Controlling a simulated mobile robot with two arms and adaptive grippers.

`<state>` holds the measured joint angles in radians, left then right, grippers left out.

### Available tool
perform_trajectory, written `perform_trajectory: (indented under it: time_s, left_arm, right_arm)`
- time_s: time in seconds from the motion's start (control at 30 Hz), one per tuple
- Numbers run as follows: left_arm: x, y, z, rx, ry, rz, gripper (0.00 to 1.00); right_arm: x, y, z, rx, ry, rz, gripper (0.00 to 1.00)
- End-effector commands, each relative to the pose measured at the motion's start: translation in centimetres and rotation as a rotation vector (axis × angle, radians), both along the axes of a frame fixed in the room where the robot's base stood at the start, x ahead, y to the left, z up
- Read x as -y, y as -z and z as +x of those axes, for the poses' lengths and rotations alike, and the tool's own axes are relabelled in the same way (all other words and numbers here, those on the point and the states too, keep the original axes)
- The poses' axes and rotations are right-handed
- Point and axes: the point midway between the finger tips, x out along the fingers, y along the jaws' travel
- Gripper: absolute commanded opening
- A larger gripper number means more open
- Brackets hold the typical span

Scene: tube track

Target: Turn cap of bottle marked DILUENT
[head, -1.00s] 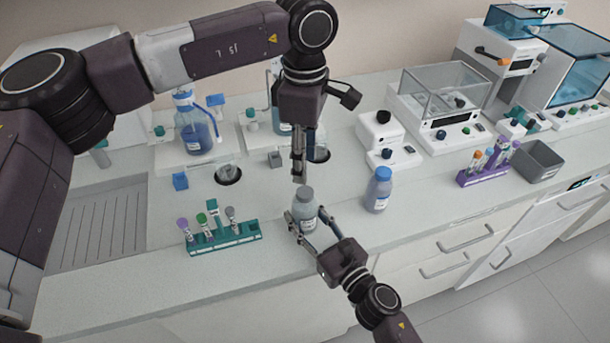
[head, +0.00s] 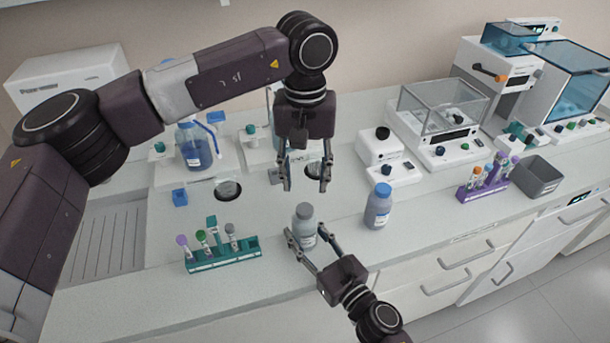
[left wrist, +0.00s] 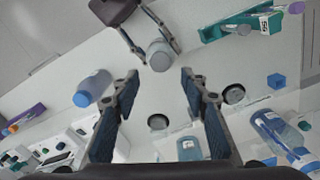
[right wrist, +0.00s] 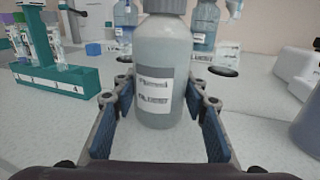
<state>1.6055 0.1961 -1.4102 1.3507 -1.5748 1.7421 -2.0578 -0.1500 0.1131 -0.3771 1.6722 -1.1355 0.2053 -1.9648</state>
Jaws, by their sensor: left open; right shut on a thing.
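A bottle with a grey cap (head: 304,223) stands upright on the bench, and it also shows in the right wrist view (right wrist: 160,70). Its white label is too blurred to read surely. My right gripper (head: 303,243) is shut on its body from the front. My left gripper (head: 306,188) is open and empty, pointing down above and slightly behind the grey cap (head: 304,211), apart from it. In the left wrist view the cap (left wrist: 159,60) lies beyond the spread fingers. A bottle with a blue cap (head: 378,207) stands to the right; its label is unreadable.
A teal tube rack (head: 222,255) stands left of the held bottle. A purple rack (head: 483,187) and a grey bin (head: 538,177) are at right. White devices (head: 390,160) and large blue-liquid bottles (head: 195,148) stand behind. The bench's front edge is close.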

Motion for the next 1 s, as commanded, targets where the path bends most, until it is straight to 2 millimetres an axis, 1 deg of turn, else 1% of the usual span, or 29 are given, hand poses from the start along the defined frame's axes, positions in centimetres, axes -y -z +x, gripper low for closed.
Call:
perform_trajectory:
  time_s: [0.17,0.3,0.5,0.7,0.93,1.0]
  left_arm:
    - [0.0,2.0,0.0,-0.003,0.008,0.001,0.41]
    - [0.0,4.3,-0.1,-0.003,0.007,0.000,0.41]
    - [0.0,6.9,-0.1,-0.003,0.006,0.001,0.41]
    - [0.0,7.8,0.0,0.000,0.005,-0.001,0.41]
    - [0.0,7.9,0.0,0.000,0.005,-0.001,0.41]
    - [0.0,7.9,0.0,0.000,0.005,0.000,0.33]
  right_arm:
    - [0.0,-0.1,0.0,0.002,0.000,0.001,0.00]
    - [0.0,-0.1,0.0,0.002,0.000,0.001,0.00]
    - [0.0,-0.1,0.0,0.002,0.000,0.001,0.00]
    - [0.0,-0.1,0.0,0.002,0.000,0.001,0.00]
    - [0.0,-0.1,0.0,0.002,0.000,0.001,0.00]
    - [0.0,-0.1,0.0,0.002,0.000,0.001,0.00]
